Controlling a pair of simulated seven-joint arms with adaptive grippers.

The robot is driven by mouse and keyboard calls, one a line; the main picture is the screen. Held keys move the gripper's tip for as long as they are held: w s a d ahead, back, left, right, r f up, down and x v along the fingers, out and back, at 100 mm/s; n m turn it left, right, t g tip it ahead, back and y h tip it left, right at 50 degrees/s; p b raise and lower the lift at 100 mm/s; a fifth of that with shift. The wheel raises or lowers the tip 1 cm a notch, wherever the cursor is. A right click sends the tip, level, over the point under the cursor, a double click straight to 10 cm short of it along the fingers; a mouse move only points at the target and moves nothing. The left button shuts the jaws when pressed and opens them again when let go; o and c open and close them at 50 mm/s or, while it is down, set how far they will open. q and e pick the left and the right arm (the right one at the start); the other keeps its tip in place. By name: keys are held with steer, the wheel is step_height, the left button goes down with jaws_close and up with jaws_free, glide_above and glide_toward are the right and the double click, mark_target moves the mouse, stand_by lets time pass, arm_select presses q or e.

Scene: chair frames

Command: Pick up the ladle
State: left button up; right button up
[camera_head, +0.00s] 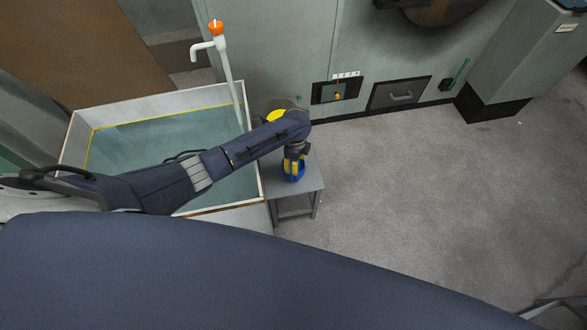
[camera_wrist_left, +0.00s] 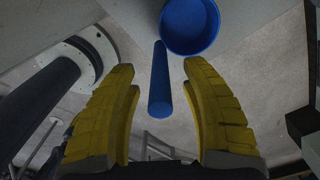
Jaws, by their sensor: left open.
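The blue ladle shows in the left wrist view with its round bowl (camera_wrist_left: 190,27) at the top and its straight handle (camera_wrist_left: 160,85) pointing down toward the camera. In the head view a small part of the ladle (camera_head: 293,177) shows below my left gripper (camera_head: 294,165), over a small grey stool (camera_head: 312,184). My left gripper (camera_wrist_left: 160,95) also shows in the wrist view, with its yellow fingers spread apart on both sides of the handle. A gap shows on each side of the handle. My right gripper is not in view.
A white-rimmed basin (camera_head: 140,98) with a greenish inside stands left of the stool. A white pipe with an orange top (camera_head: 216,28) rises at its back. A grey-green machine cabinet (camera_head: 283,60) stands behind. The floor (camera_head: 420,180) to the right is clear.

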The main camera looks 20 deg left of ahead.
arm_select(q)
steer(key=shift+d+f, duration=0.2)
steer(key=shift+f, duration=2.1)
jaws_close()
